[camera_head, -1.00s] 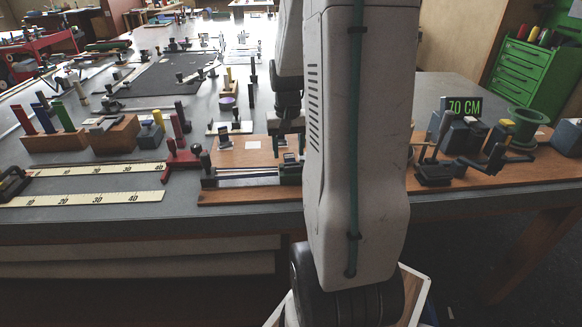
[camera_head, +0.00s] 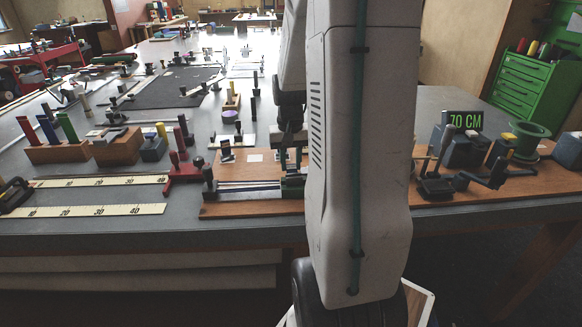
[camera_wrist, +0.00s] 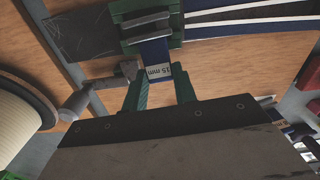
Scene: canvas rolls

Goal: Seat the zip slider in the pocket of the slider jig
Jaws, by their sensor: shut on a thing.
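A blue piece with a pale "35 mm" label (camera_wrist: 158,72) shows between the fingertips of my gripper (camera_wrist: 158,80) in the wrist view. The green fingers are closed in on it. I cannot tell whether this piece is the zip slider or part of the jig below. A green block with a grey bar (camera_wrist: 147,18), likely the slider jig, lies just beyond the fingertips. Dark blue and white strips (camera_wrist: 250,14) run right from it. In the head view my gripper is over the wooden board (camera_head: 235,210), largely hidden by my arm; the pocket is not clearly visible.
A grey bracket (camera_wrist: 80,103) and a large cream spool (camera_wrist: 22,125) stand left of my gripper in the wrist view. In the head view, a "70 CM" display (camera_head: 465,120) and green spool (camera_head: 528,138) stand right, and rulers (camera_head: 95,211) lie left.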

